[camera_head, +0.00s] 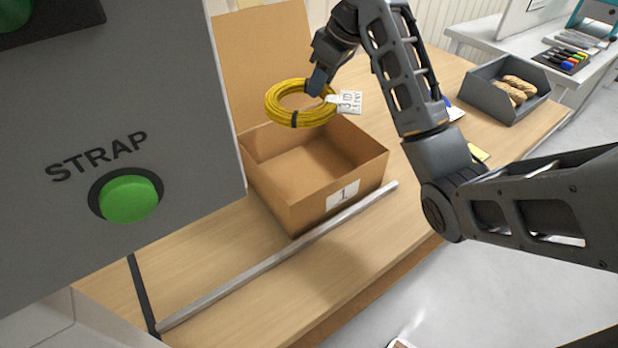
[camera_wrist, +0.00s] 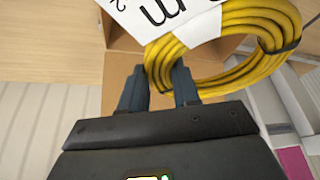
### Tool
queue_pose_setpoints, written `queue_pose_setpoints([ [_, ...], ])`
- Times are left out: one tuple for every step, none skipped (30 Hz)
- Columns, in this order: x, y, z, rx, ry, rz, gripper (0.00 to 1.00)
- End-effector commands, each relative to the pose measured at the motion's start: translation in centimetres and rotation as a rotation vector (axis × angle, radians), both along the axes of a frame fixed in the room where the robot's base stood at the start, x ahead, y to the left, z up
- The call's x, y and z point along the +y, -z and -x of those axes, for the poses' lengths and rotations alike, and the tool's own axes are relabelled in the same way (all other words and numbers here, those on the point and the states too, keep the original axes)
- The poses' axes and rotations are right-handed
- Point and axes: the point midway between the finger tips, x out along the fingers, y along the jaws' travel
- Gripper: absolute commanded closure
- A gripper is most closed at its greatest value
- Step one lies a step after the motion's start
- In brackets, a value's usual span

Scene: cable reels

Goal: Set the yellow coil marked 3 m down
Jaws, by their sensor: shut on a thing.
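The yellow coil (camera_head: 287,104) is a ring of cable with black ties and a white paper tag (camera_head: 350,102). In the head view the tag is too small to read surely. The visible part of the box's inside is empty.
A metal bar (camera_head: 280,256) lies along the wooden table (camera_head: 225,300) in front of the box. A grey machine marked STRAP (camera_head: 100,250) with a green button (camera_head: 129,198) fills the left. A grey bin (camera_head: 488,112) with tan coils stands at the back right.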

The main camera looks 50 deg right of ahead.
Motion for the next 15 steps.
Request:
queue_pose_setpoints([
  [0.2, 0.5, 0.0, 0.000, -0.001, -0.004, 1.00],
  [0.2, 0.8, 0.0, 0.002, -0.002, -0.003, 1.00],
  [0.2, 1.2, 0.1, 0.006, 0.000, -0.005, 1.00],
  [0.2, 1.5, 0.2, 0.007, -0.001, -0.003, 1.00],
  [0.2, 1.8, 0.1, 0.006, -0.001, -0.003, 1.00],
  [0.2, 2.1, 0.1, 0.004, -0.001, -0.002, 1.00],
  [0.2, 2.3, 0.0, 0.003, -0.001, -0.002, 1.00],
  [0.2, 2.6, 0.0, 0.003, -0.001, -0.002, 1.00],
  [0.2, 2.9, 0.0, 0.003, -0.002, -0.001, 1.00],
  [0.1, 3.2, 0.0, 0.003, -0.001, -0.001, 1.00],
  [0.2, 3.4, 0.0, 0.003, -0.001, -0.002, 1.00],
  [0.1, 3.8, 0.1, 0.005, -0.001, -0.002, 1.00],
  [0.2, 4.1, 0.1, 0.006, -0.001, -0.003, 1.00],
  [0.1, 4.4, 0.2, 0.007, 0.000, -0.004, 1.00],
  [0.1, 5.3, 0.2, 0.009, 0.001, -0.002, 1.00],
])
